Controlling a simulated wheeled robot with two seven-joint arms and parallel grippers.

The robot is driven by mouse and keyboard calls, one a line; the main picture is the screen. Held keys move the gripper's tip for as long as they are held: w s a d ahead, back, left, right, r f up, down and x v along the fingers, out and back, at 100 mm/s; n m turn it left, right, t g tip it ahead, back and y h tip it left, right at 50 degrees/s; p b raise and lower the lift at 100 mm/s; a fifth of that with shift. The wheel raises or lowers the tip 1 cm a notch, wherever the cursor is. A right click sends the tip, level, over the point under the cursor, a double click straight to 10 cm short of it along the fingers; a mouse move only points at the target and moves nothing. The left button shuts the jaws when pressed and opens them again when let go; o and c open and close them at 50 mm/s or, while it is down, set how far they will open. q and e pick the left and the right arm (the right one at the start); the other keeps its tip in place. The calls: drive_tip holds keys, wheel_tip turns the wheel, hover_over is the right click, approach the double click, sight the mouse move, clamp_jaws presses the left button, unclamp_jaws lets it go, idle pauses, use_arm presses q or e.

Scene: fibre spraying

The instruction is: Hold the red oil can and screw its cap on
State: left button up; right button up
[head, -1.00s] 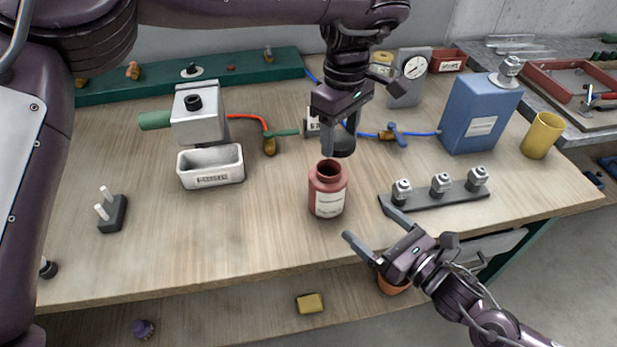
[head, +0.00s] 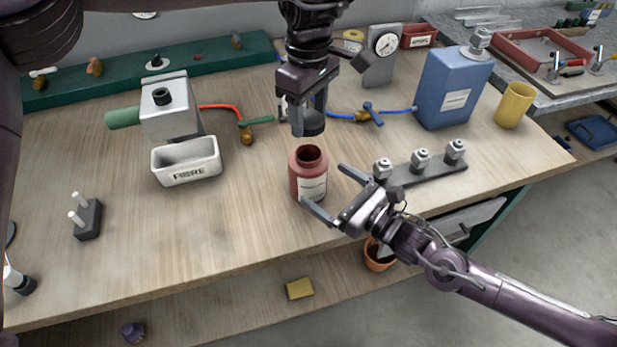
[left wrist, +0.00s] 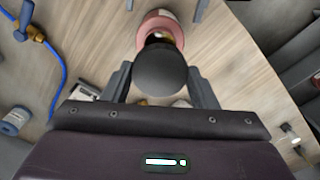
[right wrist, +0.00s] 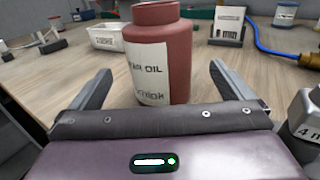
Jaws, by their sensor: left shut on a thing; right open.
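The red oil can (head: 308,172) stands upright on the bench with its mouth open; its label faces my right gripper. My left gripper (head: 312,118) is above the can, shut on the black cap (left wrist: 161,74). In the left wrist view the cap covers part of the can (left wrist: 158,25) beyond it. The cap is apart from the can's mouth in the head view. My right gripper (head: 325,190) is open at the can's front right side. In the right wrist view the can (right wrist: 158,62) stands just ahead, between the spread fingers, which do not appear to touch it.
A dark strip with several metal blocks (head: 421,160) lies to the right. A blue canister (head: 453,88) and yellow cup (head: 514,105) stand behind it. A white fibre tray (head: 187,160) is to the left. The bench's front left is mostly clear.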

drive_tip(key=x, duration=0.6)
drive_tip(key=c, duration=1.5)
use_arm(q)
hover_over(309, 153)
drive_tip(key=shift+f, duration=2.5)
use_arm(e)
drive_tip(key=shift+o, duration=0.2)
use_arm(q)
drive_tip(key=shift+f, duration=0.1)
drive_tip(key=shift+f, duration=0.8)
drive_tip(key=shift+f, duration=0.55)
